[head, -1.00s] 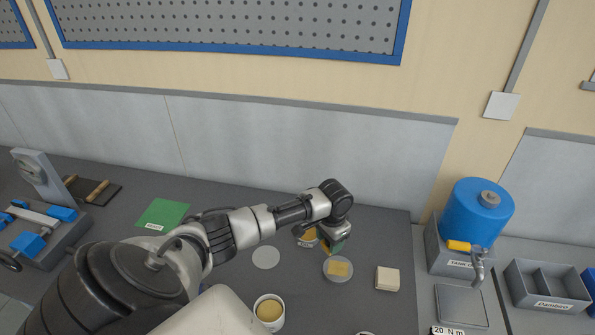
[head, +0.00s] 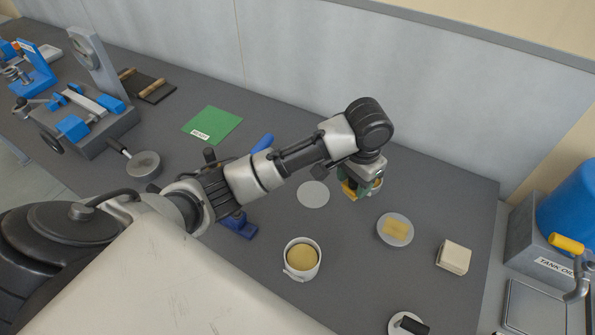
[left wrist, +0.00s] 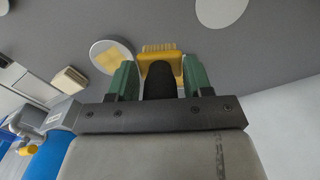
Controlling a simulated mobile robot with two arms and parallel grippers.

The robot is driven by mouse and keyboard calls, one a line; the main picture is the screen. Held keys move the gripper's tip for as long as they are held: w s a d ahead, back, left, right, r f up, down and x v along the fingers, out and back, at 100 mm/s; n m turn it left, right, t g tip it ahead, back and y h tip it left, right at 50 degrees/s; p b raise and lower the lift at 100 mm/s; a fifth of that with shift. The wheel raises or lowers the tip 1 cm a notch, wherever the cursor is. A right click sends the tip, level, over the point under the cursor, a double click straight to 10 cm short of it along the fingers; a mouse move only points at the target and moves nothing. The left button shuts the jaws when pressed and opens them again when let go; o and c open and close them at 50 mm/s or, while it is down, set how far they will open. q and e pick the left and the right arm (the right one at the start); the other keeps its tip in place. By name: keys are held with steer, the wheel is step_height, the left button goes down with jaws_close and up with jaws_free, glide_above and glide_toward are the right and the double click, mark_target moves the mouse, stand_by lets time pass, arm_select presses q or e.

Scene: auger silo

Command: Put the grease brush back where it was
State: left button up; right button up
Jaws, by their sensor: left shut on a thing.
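My left gripper (head: 358,190) is above the back right of the grey bench. In the left wrist view its green fingers (left wrist: 151,80) are shut on the grease brush (left wrist: 161,58). The brush has a black handle between the fingers and a yellow head with bristles beyond them. In the head view only a bit of yellow shows at the fingertips. A bare pale grey disc (head: 313,194) lies left of the gripper. A round pale dish (head: 409,236) with a yellow block (head: 396,230) lies to its right. My right gripper is out of view.
A white pot (head: 302,270) with tan contents stands nearer. A cream block (head: 453,257) and a white disc with a black thing (head: 410,325) are at right. A green mat (head: 213,125), a vise-like fixture (head: 85,122) and a pan (head: 143,164) are left. A wall stands behind.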

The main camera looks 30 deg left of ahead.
arm_select(q)
steer(key=a+f, duration=0.2)
steer(key=a, duration=0.1)
steer(key=w+a+f+p, duration=0.1)
steer(key=a+f, duration=0.1)
steer(key=a, duration=0.1)
steer(key=a+f+p, duration=0.1)
steer(key=a+f, duration=0.1)
steer(key=a, duration=0.2)
steer(key=shift+w, duration=0.25)
steer(key=shift+a+f, duration=0.15)
steer(key=shift+a, duration=0.15)
steer(key=shift+f, duration=0.25)
step_height(320, 180, down, 3)
steer(key=shift+f+p, duration=0.15)
steer(key=shift+p, duration=0.4)
steer(key=shift+f, duration=0.2)
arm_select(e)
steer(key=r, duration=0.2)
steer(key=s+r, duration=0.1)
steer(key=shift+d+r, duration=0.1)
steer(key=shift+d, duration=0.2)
arm_select(q)
steer(key=shift+f, duration=0.15)
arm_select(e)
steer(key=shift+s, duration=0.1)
arm_select(q)
steer(key=o, duration=1)
